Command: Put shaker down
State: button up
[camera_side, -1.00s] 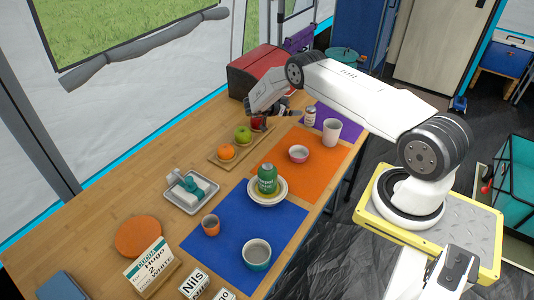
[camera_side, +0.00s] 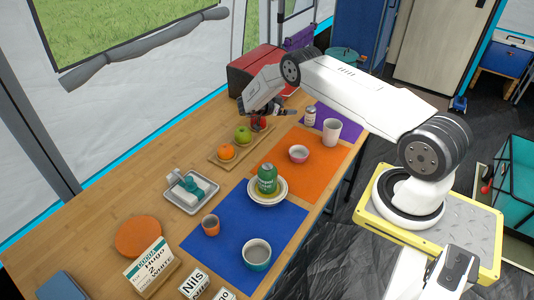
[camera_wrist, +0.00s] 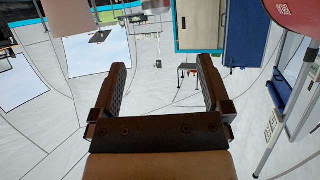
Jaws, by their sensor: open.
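The shaker (camera_side: 310,116), a small pale jar with a dark label band, stands upright on the purple mat (camera_side: 343,115) at the far end of the table. My gripper (camera_side: 288,111) is to its left in the side view, above the table and apart from it. In the wrist view my gripper (camera_wrist: 160,66) is open, with nothing between its two brown fingers.
A white cup (camera_side: 332,131) stands close to the shaker. A wooden board (camera_side: 226,161) with fruit lies below and left of my gripper. A red box (camera_side: 250,70) is behind it.

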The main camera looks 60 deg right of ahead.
jog(key=w+a+r+n+t, duration=0.6)
jog(key=w+r+t, duration=0.3)
jog(key=w+r, duration=0.15)
jog(key=a+r+n+t+y, duration=0.5)
jog(key=a+r+n+y, duration=0.15)
jog(key=a, duration=0.45)
jog(key=s+a+r+n+g+y, duration=0.15)
jog(key=s+a+n+y, duration=0.35)
jog(key=s+a, duration=0.55)
jog(key=s+a+n+g, duration=0.2)
jog(key=s+a, duration=0.1)
jog(key=s, duration=0.6)
jog(key=s+a+n+g+y, duration=0.1)
jog(key=s+a+n+g, duration=0.2)
jog(key=s, duration=0.7)
jog(key=shift+a+f, duration=0.3)
